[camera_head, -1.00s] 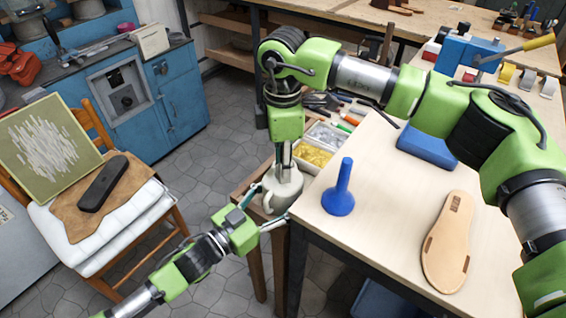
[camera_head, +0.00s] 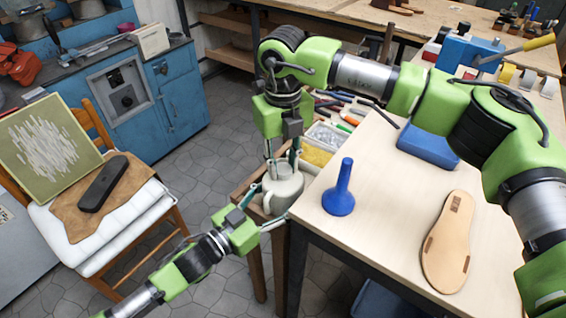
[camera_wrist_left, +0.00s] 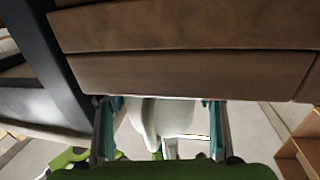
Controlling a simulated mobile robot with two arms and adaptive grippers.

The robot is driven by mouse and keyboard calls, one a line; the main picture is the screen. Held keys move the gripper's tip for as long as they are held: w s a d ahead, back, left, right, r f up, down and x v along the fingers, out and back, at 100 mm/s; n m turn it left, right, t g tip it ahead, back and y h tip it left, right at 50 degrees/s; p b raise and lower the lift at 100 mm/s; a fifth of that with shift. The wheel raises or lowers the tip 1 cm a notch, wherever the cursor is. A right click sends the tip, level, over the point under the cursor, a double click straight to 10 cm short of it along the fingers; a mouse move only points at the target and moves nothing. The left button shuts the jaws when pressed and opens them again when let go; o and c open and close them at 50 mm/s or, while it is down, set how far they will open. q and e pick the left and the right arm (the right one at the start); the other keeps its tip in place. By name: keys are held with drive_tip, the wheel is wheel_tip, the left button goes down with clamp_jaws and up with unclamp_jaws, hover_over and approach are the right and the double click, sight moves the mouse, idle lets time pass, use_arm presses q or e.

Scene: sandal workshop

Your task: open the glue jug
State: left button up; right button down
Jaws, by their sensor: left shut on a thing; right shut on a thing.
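The glue jug (camera_head: 284,192) is pale grey with a handle on its left side. It stands upright at the gap between the wooden stand and the workbench. My left gripper (camera_head: 264,207) is shut on its body from the lower left. In the left wrist view the pale jug (camera_wrist_left: 172,116) sits between the two fingers. My right gripper (camera_head: 283,160) points straight down over the jug's top, one finger on each side, shut on the cap. The cap is mostly hidden by the fingers, so I cannot tell whether it is loose.
A blue funnel (camera_head: 340,192) and a tan sole (camera_head: 447,242) lie on the pale workbench (camera_head: 385,235), right of the jug. Parts trays (camera_head: 318,155) and several tools sit behind. A chair (camera_head: 125,225) with a leather piece and dark block stands left. Floor between is clear.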

drive_tip(key=n, duration=1.2)
drive_tip(key=shift+r, duration=0.1)
drive_tip(key=n, duration=2)
drive_tip(key=shift+n, duration=0.4)
